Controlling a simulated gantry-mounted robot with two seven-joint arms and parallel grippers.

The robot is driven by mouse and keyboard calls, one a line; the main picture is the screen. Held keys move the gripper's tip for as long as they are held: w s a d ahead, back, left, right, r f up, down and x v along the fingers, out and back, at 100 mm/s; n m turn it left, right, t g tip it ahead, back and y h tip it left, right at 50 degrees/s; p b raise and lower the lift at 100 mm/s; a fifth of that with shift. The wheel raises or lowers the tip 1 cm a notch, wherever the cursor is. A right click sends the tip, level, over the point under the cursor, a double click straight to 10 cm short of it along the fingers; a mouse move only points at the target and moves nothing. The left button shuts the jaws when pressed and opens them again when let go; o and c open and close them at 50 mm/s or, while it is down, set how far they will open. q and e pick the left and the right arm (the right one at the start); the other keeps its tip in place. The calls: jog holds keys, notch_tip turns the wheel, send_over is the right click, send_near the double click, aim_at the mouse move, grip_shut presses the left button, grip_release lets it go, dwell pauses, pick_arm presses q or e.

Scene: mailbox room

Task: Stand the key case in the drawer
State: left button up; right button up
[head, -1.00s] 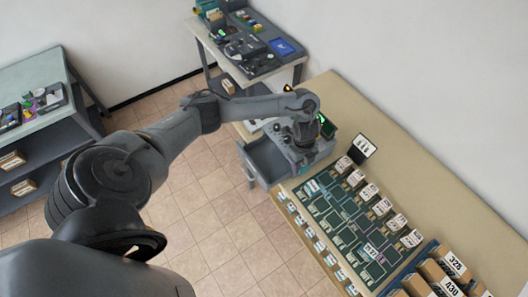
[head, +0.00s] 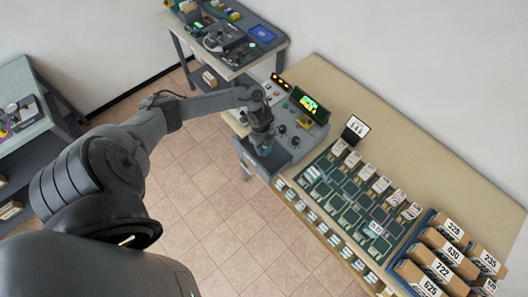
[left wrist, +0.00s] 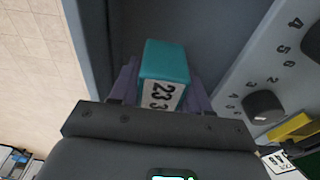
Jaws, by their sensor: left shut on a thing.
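My left gripper (head: 263,146) is over the open grey drawer (head: 280,161) at the near side of the control console. In the left wrist view, the gripper (left wrist: 163,82) is shut on a teal key case (left wrist: 166,60) with a white label reading "23" and further characters. The case sits between the two purple-grey fingers. The drawer's side wall (left wrist: 92,45) runs along the left, and its dark floor lies behind the case. I cannot tell whether the case touches the floor. In the head view the case is hidden by the gripper. My right gripper is not in view.
The console (head: 301,118) with knobs and a lit green screen stands just beside the drawer. Its knob (left wrist: 263,107) is close on the right in the wrist view. Green trays (head: 345,195) and numbered boxes (head: 448,255) fill the bench farther right. Open floor lies left of the drawer.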

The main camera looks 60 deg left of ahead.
aim_at(264, 152)
pick_arm(q)
jog(key=shift+a+f, duration=0.1)
jog(key=shift+f, duration=2.1)
jog(key=shift+f, duration=0.15)
jog(key=o, duration=1.2)
jog(key=shift+b, duration=0.3)
